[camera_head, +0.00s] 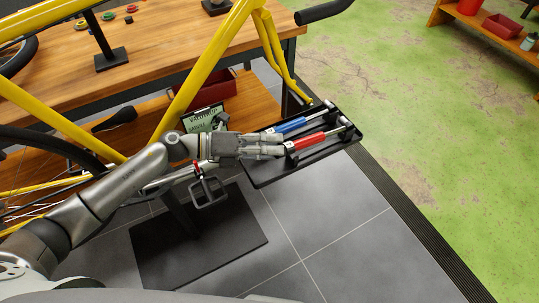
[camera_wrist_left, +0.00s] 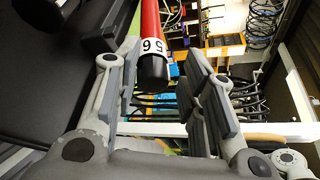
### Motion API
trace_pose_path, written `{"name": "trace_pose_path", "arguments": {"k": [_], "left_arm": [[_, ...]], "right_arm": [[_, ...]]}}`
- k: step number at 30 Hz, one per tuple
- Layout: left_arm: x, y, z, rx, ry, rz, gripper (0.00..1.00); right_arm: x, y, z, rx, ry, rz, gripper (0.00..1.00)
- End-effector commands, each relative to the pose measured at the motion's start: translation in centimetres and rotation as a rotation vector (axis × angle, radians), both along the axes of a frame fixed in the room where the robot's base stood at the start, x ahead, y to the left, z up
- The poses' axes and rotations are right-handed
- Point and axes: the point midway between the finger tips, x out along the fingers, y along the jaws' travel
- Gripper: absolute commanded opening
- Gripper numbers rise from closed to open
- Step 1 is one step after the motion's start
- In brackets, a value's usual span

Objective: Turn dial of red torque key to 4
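The red torque key (camera_head: 309,141) lies in a black tray (camera_head: 262,181) at the centre right of the head view, handle end towards my left gripper. In the left wrist view the red key (camera_wrist_left: 150,20) comes down from the top, with a white dial ring (camera_wrist_left: 153,46) showing 5 and 6 and a black end cap. My left gripper (camera_head: 280,146) is at the key's handle end. In the left wrist view its fingers (camera_wrist_left: 153,70) are apart, with the cap in the gap between them; I see no finger closed on it. My right gripper is not in view.
A blue torque key (camera_head: 291,124) lies beside the red one, close to my gripper. The yellow bicycle frame (camera_head: 205,62) stands behind and left of the tray. A wooden workbench (camera_head: 160,45) is behind. A pedal (camera_head: 208,191) hangs below my arm.

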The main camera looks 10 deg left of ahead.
Motion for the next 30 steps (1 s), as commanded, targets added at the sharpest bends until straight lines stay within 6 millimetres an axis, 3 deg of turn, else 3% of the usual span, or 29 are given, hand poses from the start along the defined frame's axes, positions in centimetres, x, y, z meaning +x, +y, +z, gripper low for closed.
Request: {"name": "trace_pose_path", "arguments": {"k": [3,9,22,30], "left_arm": [[0.0,0.0,2.3,0.001,-0.003,-0.002,0.37],[0.0,0.0,4.4,0.001,0.000,0.000,0.37],[0.0,0.1,4.9,0.001,0.001,0.001,0.37],[-0.5,1.8,5.1,0.001,0.002,0.001,0.37]], "right_arm": [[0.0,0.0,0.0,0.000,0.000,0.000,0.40],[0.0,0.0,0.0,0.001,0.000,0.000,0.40],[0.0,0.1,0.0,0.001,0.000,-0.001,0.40],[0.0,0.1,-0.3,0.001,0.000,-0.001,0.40]]}}
